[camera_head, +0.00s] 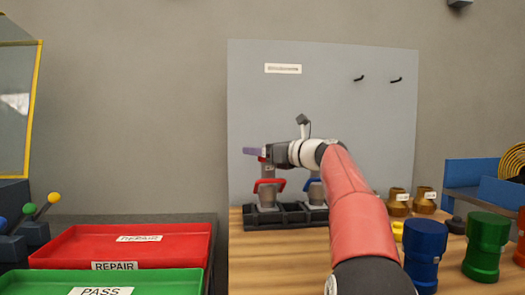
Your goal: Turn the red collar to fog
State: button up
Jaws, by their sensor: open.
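A grey nozzle with a red U-shaped handle (269,184) stands upright in a black rack on the wooden bench. A second nozzle, with a blue handle (309,185), stands to its right, partly hidden by my arm. My gripper (256,155) is at the top of the red-handled nozzle and points left. It is open, with a purplish piece showing at its tip. A small patch of red shows beside the fingers. The collar and its setting marks cannot be made out, and contact cannot be told.
The black rack (248,218) sits before a grey backboard (370,130). Blue (424,250) and green (486,245) fittings and brass pieces (398,203) stand at right. Red (85,245) and green (180,281) trays lie at left. My arm crosses the middle.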

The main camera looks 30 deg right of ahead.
jog(key=shift+b+v, duration=0.75)
jog(key=shift+v, duration=3.15)
